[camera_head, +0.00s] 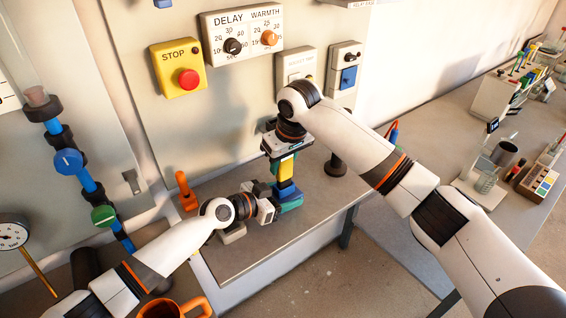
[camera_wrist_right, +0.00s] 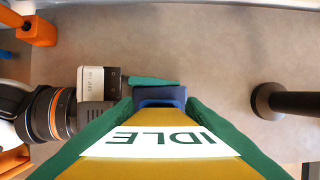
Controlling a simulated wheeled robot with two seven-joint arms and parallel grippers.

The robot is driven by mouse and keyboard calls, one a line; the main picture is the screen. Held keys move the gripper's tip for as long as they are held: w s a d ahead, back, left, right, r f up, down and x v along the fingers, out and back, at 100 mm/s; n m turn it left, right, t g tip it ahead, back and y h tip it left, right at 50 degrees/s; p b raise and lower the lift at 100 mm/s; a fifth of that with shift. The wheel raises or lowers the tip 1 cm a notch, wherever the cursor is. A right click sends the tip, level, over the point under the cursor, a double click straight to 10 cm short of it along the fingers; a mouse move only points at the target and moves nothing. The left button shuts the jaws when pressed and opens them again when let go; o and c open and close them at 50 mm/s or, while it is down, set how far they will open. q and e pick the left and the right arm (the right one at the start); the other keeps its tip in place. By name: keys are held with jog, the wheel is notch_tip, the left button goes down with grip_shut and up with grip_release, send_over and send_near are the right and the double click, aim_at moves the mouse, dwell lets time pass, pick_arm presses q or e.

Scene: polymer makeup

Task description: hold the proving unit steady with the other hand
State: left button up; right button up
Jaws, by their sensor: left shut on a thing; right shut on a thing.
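The yellow device (camera_head: 286,169) stands upright over the shelf in the head view. In the right wrist view its white label (camera_wrist_right: 163,141) reads IDLE. My right gripper (camera_wrist_right: 159,106) has its green fingers shut on both sides of the device. Under the device is a dark blue block (camera_head: 287,189), seemingly the proving unit; it also shows in the right wrist view (camera_wrist_right: 160,94). My left gripper (camera_head: 285,202) reaches in low from the left, its green fingers shut around the blue block. I cannot tell whether the device touches the block or sits in it.
The shelf (camera_head: 235,252) has bare room around the grippers. An orange fixture (camera_head: 185,192) stands to the left and a black post (camera_head: 336,166) to the right. A wall panel with a red stop button (camera_head: 188,79) and dials is behind. An orange mug (camera_head: 190,306) is front left.

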dwell(0.3)
jog(key=shift+r, duration=2.1)
pick_arm(q)
jog(key=o, duration=1.2)
jog(key=shift+o, duration=0.2)
jog(key=v, duration=1.2)
